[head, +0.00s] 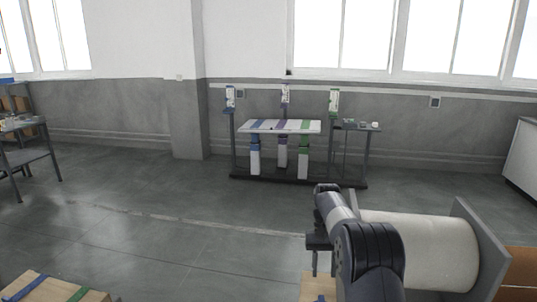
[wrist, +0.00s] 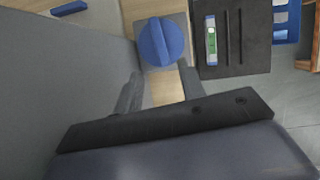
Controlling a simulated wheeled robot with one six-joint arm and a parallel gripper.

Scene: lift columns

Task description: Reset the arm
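My arm reaches forward at the lower right of the head view, with my gripper (head: 323,262) pointing down beside a large pale roll. In the wrist view my gripper (wrist: 160,72) has its two fingers spread apart, with a wooden surface visible between them. A round blue knob-like object (wrist: 162,41) lies just beyond the fingertips. I see nothing held between the fingers, and the blue object looks apart from them.
The pale roll (head: 422,248) sits between grey side plates at my right. A lift-column stand (head: 300,182) with blue, purple and green columns is by the far wall. A dark panel (wrist: 232,38) lies right of the blue object. Open floor (head: 150,220) spreads left.

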